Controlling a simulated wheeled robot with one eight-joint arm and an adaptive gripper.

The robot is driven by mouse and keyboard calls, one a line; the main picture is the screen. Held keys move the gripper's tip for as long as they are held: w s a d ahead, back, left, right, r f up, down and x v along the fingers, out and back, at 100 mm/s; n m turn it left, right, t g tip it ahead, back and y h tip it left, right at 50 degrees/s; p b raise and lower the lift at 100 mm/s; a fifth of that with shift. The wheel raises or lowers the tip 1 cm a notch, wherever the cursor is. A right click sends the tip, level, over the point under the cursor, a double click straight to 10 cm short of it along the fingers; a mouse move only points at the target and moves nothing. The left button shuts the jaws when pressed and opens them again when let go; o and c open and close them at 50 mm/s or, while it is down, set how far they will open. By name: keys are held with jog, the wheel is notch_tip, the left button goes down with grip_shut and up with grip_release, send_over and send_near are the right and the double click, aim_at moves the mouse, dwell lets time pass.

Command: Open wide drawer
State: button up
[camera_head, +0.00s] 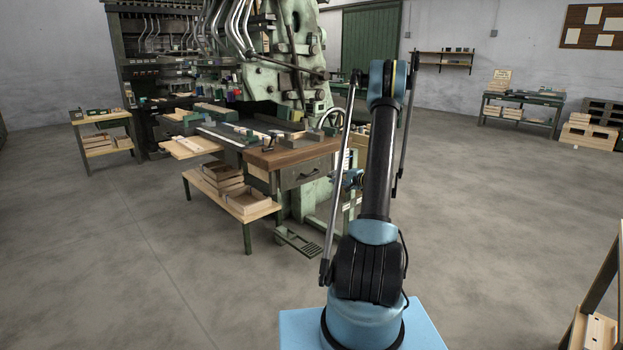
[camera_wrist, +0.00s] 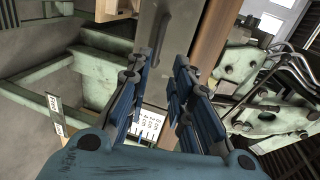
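The wide drawer (camera_head: 306,174) is a grey metal front under the wooden worktop of the machine bench. It looks shut, with a small handle on its face. In the wrist view a grey panel (camera_wrist: 172,35), which appears to be the drawer front, runs beside a wooden edge (camera_wrist: 213,35). My gripper (camera_wrist: 166,63) has its two blue fingers apart, with a clear gap and nothing held between them. The gripper points toward the grey panel; I cannot tell the exact distance. In the head view my arm hides most of the gripper.
A low wooden bench (camera_head: 205,187) with open crates (camera_head: 248,202) stands left of the drawer. The green machine (camera_head: 290,75) rises behind. A white numbered plate (camera_wrist: 149,124) shows beyond the fingers.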

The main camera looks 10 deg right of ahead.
aim_at(312, 174)
jog(key=x, duration=1.7)
jog(key=shift+w, duration=0.25)
jog(key=shift+c, duration=0.6)
grip_shut()
